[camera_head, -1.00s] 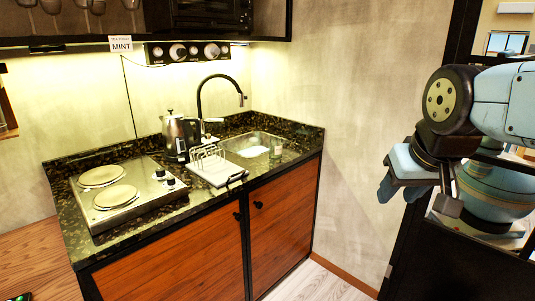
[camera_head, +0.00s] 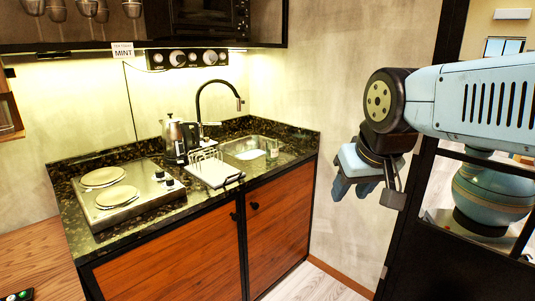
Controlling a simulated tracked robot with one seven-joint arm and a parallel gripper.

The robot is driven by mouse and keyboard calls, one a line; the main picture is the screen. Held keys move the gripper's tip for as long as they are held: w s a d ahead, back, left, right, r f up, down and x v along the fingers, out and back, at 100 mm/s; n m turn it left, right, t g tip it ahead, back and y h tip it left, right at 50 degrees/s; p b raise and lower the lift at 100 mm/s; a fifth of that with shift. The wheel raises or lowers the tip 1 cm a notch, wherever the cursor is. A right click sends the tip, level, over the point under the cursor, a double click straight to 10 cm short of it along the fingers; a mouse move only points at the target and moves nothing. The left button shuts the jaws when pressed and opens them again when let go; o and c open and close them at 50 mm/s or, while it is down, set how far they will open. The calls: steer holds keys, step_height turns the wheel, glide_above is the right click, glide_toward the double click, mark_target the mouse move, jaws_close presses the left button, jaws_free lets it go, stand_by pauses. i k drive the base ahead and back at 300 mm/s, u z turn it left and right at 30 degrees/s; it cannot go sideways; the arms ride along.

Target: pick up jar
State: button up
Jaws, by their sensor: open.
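A small clear glass vessel (camera_head: 271,150), which looks like the jar, stands on the dark counter at the right end of the sink. It is small in the picture, so its details are hard to make out. My gripper (camera_head: 353,188) is to the right of the counter, in front of the plain wall, pointing downward. It is open and empty, well apart from the glass vessel.
The counter (camera_head: 128,234) holds a two-plate hob (camera_head: 148,190), a kettle (camera_head: 174,138), a rack on a white board (camera_head: 214,172) and a sink with a tall black tap (camera_head: 238,103). A shelf with hanging cups (camera_head: 84,8) is above. A dark frame (camera_head: 405,235) stands at right.

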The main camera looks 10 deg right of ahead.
mark_target(272, 145)
steer(key=u, duration=0.05)
steer(key=i, duration=1)
steer(key=z, duration=0.05)
